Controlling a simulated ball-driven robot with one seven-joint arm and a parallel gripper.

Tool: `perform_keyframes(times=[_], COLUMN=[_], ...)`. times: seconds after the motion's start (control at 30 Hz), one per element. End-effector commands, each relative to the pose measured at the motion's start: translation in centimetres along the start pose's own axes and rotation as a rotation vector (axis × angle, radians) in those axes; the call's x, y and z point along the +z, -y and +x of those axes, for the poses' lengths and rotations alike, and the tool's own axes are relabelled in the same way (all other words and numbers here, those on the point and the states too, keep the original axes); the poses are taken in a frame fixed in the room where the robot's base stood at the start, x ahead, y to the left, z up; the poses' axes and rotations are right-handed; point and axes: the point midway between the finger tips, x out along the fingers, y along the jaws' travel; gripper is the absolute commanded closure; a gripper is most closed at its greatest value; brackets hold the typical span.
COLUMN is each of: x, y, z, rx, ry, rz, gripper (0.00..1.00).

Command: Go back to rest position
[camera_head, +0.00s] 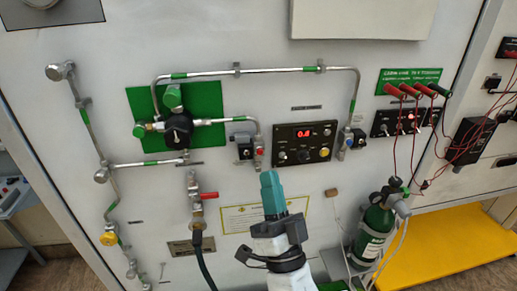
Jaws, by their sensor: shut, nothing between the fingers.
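My gripper (268,180) shows at the lower middle of the head view, with teal fingers pointing up and shut together. Nothing is held between them. It stands in front of the white trainer panel (430,180), below the black control box with a red display (305,142). It hides part of a yellow-bordered label (240,218). I cannot tell how far the fingertips are from the panel.
A green oxygen cylinder (376,228) stands right of my arm. A red-handled valve (209,195) with a dark hose is to the left. Metal pipes, a green plate (215,97) and red cables (455,155) are on the panel. A yellow platform (450,245) lies lower right.

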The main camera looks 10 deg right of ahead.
Motion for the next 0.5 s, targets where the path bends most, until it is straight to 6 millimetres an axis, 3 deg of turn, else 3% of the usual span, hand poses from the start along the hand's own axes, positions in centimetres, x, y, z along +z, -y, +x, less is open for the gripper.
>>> perform_keyframes(times=[0.17, 0.27, 0.37, 0.5], x=[1.1, 2.7, 4.6, 6.4], y=[-0.9, -2.3, -4.3, -7.6], z=[-0.9, -2.6, -5.4, -10.7], rx=[0.005, 0.019, 0.051, 0.123], ry=[0.101, 0.257, 0.459, 0.747], rz=[-0.036, -0.090, -0.154, -0.234], gripper=[1.00, 1.00, 1.00, 1.00])
